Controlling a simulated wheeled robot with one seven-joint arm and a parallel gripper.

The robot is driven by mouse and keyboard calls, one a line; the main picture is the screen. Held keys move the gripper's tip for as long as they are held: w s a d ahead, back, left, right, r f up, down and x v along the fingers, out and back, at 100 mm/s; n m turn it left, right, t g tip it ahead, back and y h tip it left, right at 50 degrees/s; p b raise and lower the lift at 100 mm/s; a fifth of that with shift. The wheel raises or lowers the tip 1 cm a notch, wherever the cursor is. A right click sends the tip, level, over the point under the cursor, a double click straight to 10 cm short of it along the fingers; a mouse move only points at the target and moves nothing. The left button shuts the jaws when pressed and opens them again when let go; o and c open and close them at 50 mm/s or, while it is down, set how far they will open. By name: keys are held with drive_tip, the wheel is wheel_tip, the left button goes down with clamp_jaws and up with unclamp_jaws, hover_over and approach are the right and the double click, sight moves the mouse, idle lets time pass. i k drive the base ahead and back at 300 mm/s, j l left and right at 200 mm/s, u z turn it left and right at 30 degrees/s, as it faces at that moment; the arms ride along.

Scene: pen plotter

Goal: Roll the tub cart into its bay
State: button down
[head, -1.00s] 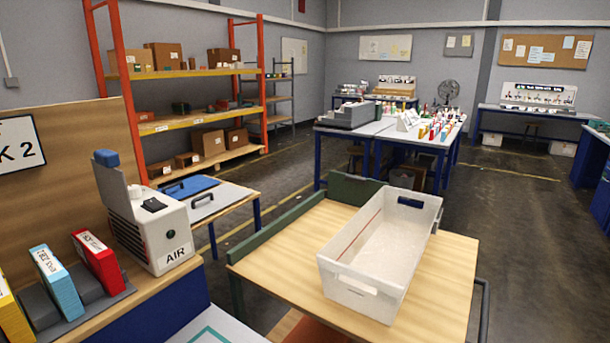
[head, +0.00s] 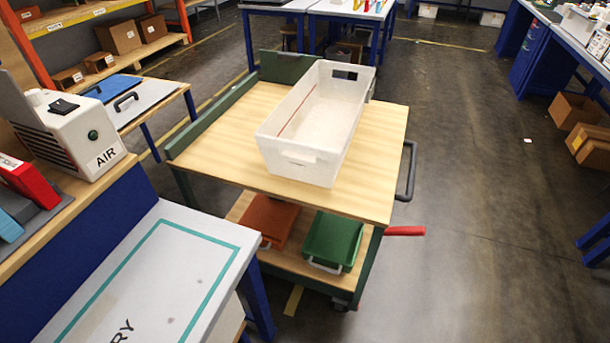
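The tub cart (head: 375,188) stands on the dark floor in the middle of the head view. It has a wooden top, a green raised edge along its left and far sides, and a dark push handle (head: 408,172) on its right side. A white tub (head: 318,122) with a red line inside sits on the top and looks empty. On the lower shelf (head: 290,268) are an orange bin (head: 268,221) and a green bin (head: 332,241). A red bar (head: 404,231) sticks out low at the right. My gripper is not in view. I cannot make out the bay.
A white bench (head: 235,232) with a teal outline is at the lower left, close to the cart. A small table (head: 150,104) with blue and grey lids stands left of the cart. Floor right of the cart is clear up to cardboard boxes (head: 577,110).

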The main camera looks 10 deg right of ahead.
sight(221, 146)
drive_tip(key=i+l+z, duration=0.25)
drive_tip(key=i, duration=0.15)
drive_tip(key=i+l+z, duration=0.1)
drive_tip(key=i+z, duration=0.2)
drive_tip(key=i, duration=0.1)
